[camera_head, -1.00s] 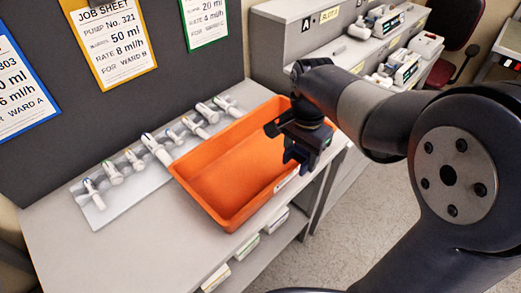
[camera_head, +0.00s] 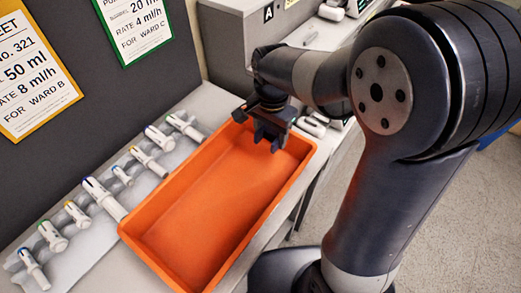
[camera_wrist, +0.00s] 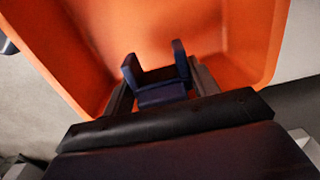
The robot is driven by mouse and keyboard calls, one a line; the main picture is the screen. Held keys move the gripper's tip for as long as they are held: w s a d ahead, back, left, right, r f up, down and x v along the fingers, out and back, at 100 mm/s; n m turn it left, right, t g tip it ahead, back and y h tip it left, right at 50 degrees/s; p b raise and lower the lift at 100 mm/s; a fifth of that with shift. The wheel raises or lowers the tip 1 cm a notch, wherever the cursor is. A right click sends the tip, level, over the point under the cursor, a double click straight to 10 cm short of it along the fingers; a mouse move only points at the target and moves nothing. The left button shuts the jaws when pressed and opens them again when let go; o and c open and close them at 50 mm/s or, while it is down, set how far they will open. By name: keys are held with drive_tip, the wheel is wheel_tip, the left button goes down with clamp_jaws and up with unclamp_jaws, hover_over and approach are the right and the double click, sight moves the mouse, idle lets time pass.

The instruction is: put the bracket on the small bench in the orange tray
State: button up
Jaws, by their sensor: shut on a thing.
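The dark blue U-shaped bracket (camera_head: 270,132) is in my gripper (camera_head: 268,119). In the wrist view the bracket (camera_wrist: 157,93) sits between the two fingers of my gripper (camera_wrist: 160,97), its two upright arms pointing away from me. My gripper is shut on it. The orange tray (camera_head: 165,257) lies on the small bench, and its inside looks empty. The bracket shows over the far end of the tray, with the tray's inside (camera_wrist: 100,35) behind it in the wrist view. Its exact height above the tray floor is hard to tell.
A row of white pens (camera_head: 103,198) with coloured ends lies on a pale strip left of the tray. A dark panel (camera_head: 110,115) with job sheets stands behind. A grey shelf unit (camera_head: 228,50) stands beyond the tray's far end.

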sight(270, 141)
drive_tip(key=shift+f, duration=2.4)
drive_tip(key=shift+f, duration=0.15)
drive_tip(key=o, duration=1)
drive_tip(key=shift+o, duration=0.2)
wheel_tip(270, 141, up, 12)
drive_tip(key=shift+r, duration=0.2)
